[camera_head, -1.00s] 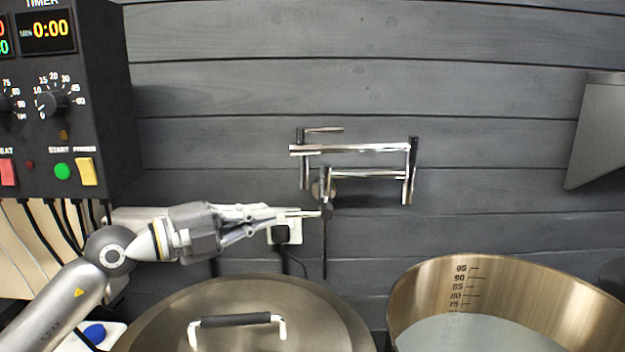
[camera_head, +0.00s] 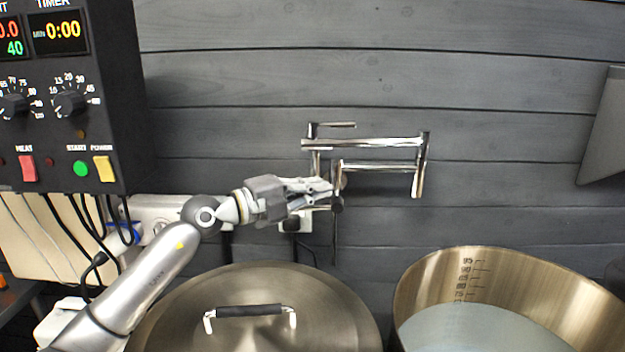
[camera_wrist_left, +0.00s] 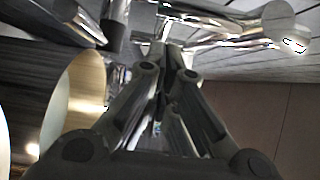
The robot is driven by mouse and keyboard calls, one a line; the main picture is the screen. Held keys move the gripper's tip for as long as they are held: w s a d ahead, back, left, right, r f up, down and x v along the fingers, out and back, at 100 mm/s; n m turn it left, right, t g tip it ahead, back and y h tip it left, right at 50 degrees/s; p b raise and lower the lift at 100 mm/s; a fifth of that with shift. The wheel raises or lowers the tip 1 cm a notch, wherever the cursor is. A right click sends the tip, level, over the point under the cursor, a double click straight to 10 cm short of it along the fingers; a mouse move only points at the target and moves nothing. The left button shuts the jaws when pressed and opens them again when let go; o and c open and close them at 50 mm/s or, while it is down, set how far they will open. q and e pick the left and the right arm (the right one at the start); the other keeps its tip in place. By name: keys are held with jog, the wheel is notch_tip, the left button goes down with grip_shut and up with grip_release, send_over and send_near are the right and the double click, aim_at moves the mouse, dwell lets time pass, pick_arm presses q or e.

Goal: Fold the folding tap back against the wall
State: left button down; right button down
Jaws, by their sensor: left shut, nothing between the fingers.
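The folding tap (camera_head: 380,142) is a chrome double-jointed arm on the dark plank wall, with its two bars lying nearly parallel, one above the other, and joined at the right elbow (camera_head: 420,165). A small lever sits at its upper left. My left gripper (camera_head: 328,188) is shut and empty, with its fingertips at the tap's left end, by the wall mount; I cannot tell if they touch it. In the left wrist view the closed fingers (camera_wrist_left: 172,55) point toward chrome tap parts (camera_wrist_left: 230,30). My right gripper is not in view.
A lidded steel pot (camera_head: 300,278) stands below my left arm, its lid handle (camera_head: 249,311) sticking up. An open kettle (camera_head: 420,275) with liquid stands at right. A control box (camera_head: 120,130) hangs at left. A wall socket (camera_head: 297,222) sits behind the gripper.

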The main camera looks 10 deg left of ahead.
aim_at(336, 184)
pick_arm(q)
jog(key=shift+w+a, duration=0.4)
jog(key=shift+w, duration=0.2)
jog(key=w, duration=0.1)
jog(key=w+a, duration=0.2)
jog(key=w, duration=0.1)
jog(key=shift+r, duration=0.1)
jog(key=shift+a, duration=0.1)
dwell(0.4)
